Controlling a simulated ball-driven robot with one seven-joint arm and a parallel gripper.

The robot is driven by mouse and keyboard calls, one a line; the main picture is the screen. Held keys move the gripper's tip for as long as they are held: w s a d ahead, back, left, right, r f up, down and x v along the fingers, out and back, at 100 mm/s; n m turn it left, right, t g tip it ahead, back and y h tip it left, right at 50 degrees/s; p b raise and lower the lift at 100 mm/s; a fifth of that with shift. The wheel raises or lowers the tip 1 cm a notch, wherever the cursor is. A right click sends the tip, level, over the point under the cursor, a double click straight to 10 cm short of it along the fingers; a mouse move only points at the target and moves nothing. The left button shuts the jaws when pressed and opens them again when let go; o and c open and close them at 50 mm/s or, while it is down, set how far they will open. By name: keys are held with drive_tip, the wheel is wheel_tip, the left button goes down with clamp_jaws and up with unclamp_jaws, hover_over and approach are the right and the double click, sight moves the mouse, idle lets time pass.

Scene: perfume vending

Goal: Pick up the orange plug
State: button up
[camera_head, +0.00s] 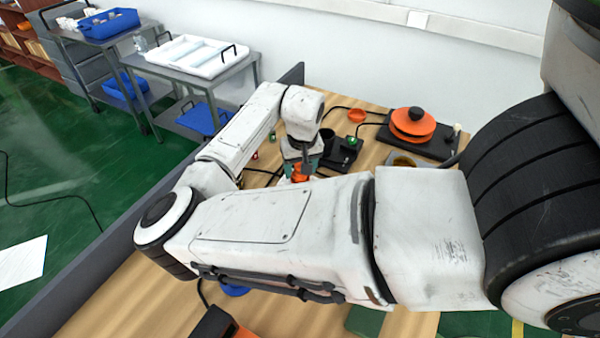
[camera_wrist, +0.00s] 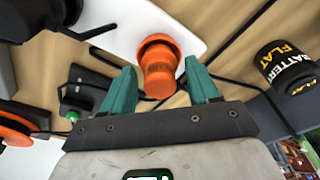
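The orange plug (camera_wrist: 158,68) is a stepped, rounded piece in the upper middle of the wrist view, at the edge of a white rectangular board or sheet. In the head view the orange plug (camera_head: 299,173) shows small below my gripper, partly hidden by my arm. My gripper (camera_wrist: 160,76) is open, with one teal finger on each side of the plug. Gaps show between the plug and both fingers, so neither seems to touch it. How far the fingertips reach down along it cannot be told.
A black jar marked "BATTERY FLAT" (camera_wrist: 286,66) stands right of the plug. A black device (camera_wrist: 84,92) lies to the left, with cables around. In the head view, an orange disc-shaped tool (camera_head: 413,123) rests on a black base at the back of the wooden table (camera_head: 110,303).

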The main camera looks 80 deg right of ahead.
drive_tip(key=c, duration=0.9)
